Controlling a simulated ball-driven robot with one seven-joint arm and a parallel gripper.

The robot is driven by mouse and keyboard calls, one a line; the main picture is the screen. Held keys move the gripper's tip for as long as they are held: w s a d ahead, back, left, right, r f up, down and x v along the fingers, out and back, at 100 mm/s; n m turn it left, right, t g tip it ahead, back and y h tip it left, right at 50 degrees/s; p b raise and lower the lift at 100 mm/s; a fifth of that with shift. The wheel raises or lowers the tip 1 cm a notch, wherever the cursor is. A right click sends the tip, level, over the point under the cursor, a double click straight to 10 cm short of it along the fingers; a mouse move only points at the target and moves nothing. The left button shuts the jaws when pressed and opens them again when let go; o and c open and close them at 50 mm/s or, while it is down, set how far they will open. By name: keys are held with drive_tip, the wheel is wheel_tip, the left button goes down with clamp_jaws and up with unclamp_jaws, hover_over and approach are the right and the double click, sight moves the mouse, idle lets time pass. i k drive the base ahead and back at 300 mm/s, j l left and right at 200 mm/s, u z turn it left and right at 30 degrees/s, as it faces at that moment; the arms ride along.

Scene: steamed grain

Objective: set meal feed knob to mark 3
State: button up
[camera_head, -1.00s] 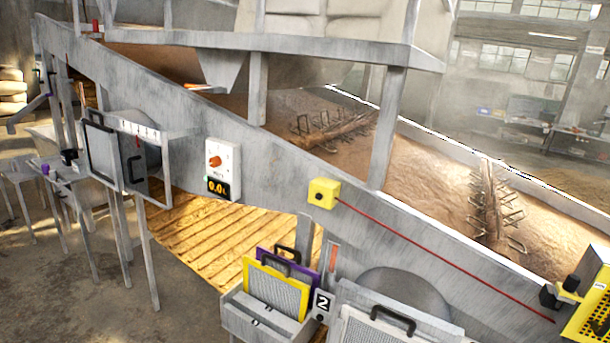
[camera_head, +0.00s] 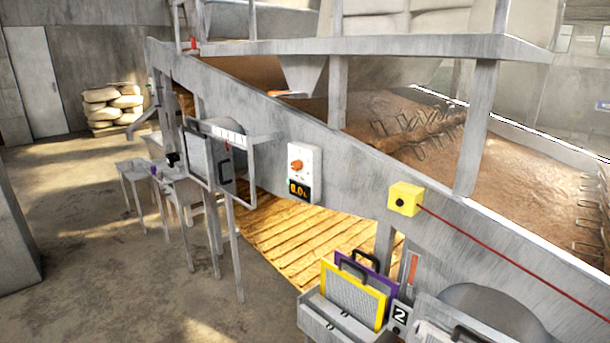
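An orange-red knob (camera_head: 297,165) sits on a white control panel (camera_head: 305,162) on the side of the long grey sloping trough (camera_head: 350,180). The panel stands near the middle of the camera view. A black display (camera_head: 299,190) with orange digits, seemingly 0.0 and a unit, is below the knob. The marks round the knob are too small to read, so I cannot tell which mark it points at. I cannot tell whether this is the meal feed knob, as its label is not legible. My gripper is not in view.
A yellow box (camera_head: 405,199) with a red cord (camera_head: 520,258) is on the trough right of the panel. Framed screens (camera_head: 352,296) stand in a grey rack below. Stands (camera_head: 180,190) are at left. Stacked sacks (camera_head: 112,106) lie at the back left. Floor at lower left is clear.

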sight(296, 165)
drive_tip(key=i+j, duration=0.2)
drive_tip(key=i, duration=0.25)
drive_tip(key=i+j+z, duration=0.1)
drive_tip(key=i, duration=0.3)
drive_tip(key=i+j, duration=0.3)
drive_tip(key=i, duration=0.15)
